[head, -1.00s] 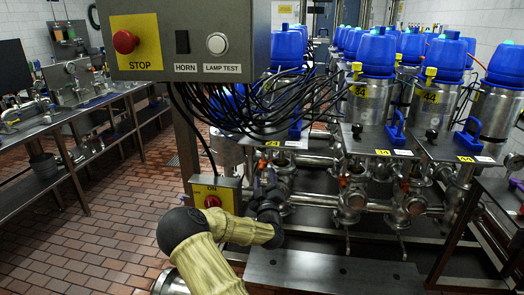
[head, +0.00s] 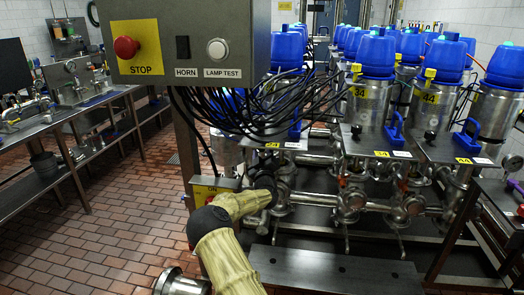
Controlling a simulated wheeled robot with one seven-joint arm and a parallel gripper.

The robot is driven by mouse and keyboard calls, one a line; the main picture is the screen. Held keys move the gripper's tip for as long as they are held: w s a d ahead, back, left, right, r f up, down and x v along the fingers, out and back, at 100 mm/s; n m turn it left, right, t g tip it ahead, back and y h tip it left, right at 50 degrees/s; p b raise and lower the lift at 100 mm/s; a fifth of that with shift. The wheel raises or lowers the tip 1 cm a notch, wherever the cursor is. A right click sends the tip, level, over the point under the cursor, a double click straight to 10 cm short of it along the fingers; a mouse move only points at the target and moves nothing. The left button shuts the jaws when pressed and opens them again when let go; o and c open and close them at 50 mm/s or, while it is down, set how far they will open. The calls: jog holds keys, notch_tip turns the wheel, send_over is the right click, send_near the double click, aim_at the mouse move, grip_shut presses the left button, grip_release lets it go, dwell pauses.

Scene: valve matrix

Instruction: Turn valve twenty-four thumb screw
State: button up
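The yellow tag of valve twenty-four (head: 272,145) shows at the front edge of the left metal plate, below a bundle of black cables. A blue clamp handle (head: 295,130) stands on that plate. I cannot make out the thumb screw of valve twenty-four; cables and the control box cover much of this spot. My arm in its tan sleeve reaches up from the bottom. Its dark end with my gripper (head: 264,180) is in front of the steel pipes, below the tag. The fingers are too dark and hidden to tell whether they are open or shut.
A grey control box (head: 190,80) hangs in the upper left foreground. A yellow switch box (head: 207,191) is beside my arm. Valves 34 (head: 370,100) and 44 (head: 436,106) stand to the right. A steel bench (head: 80,110) is at left, with clear tiled floor between.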

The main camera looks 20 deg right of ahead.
jog(key=shift+w+d+r, duration=0.1)
jog(key=shift+w+d, duration=0.05)
jog(key=shift+w, duration=0.2)
jog(key=c, duration=1)
jog(key=shift+n+y, duration=0.6)
jog(key=shift+n, duration=0.4)
jog(key=o, duration=1)
jog(key=b+v, duration=0.2)
jog(key=v, duration=1.5)
jog(key=shift+s, duration=0.25)
